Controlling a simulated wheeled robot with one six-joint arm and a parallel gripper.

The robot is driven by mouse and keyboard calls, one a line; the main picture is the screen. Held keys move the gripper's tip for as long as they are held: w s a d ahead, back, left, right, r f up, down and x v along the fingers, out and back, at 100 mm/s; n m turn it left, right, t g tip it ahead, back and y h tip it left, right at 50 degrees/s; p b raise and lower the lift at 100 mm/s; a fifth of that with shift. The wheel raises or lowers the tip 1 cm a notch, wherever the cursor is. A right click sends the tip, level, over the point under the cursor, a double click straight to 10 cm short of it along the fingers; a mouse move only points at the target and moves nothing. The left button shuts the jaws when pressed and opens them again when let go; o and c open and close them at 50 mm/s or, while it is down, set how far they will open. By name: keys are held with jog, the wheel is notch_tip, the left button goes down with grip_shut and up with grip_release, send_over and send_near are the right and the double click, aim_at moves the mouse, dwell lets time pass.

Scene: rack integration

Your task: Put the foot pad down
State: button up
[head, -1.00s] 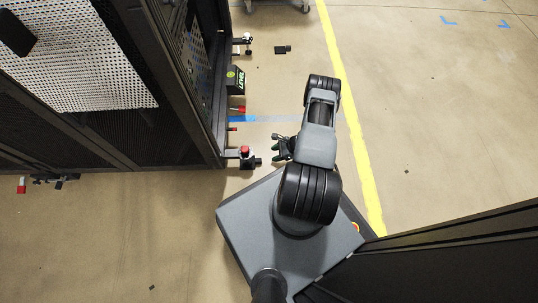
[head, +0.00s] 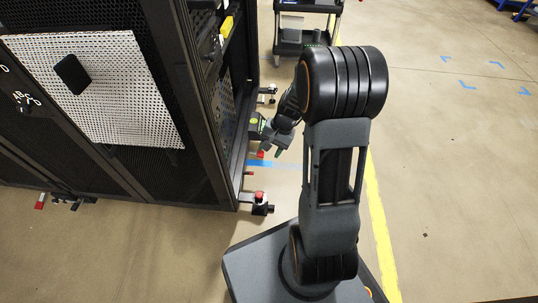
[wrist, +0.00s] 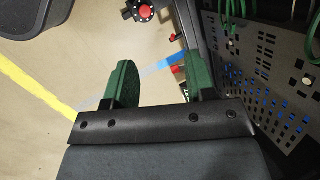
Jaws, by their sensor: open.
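My gripper (head: 270,137) is open, its two green fingers apart, beside the lower front of the black rack (head: 205,110). In the wrist view my gripper (wrist: 162,84) shows nothing between its fingers but floor behind. A red-topped levelling foot (head: 259,199) stands at the rack's near corner with a dark piece (head: 266,209) at its base, likely the foot pad. In the wrist view the red-topped foot (wrist: 143,12) is at the top, apart from the fingers. I cannot tell whether the dark piece fully seats under the foot.
Another foot (head: 268,92) projects from the rack's far corner. A wheeled cart (head: 305,35) stands beyond. The perforated rack panel (wrist: 265,75) is close on the right in the wrist view. Open floor lies right of the yellow line (head: 378,225).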

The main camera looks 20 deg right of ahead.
jog(key=s+a+r+n+t+h, duration=0.2)
jog(key=s+a+r+n+h, duration=0.2)
jog(key=s+r+n, duration=0.4)
jog(key=shift+s+a+r, duration=0.9)
jog(key=shift+s+r, duration=0.9)
jog(key=shift+r, duration=0.65)
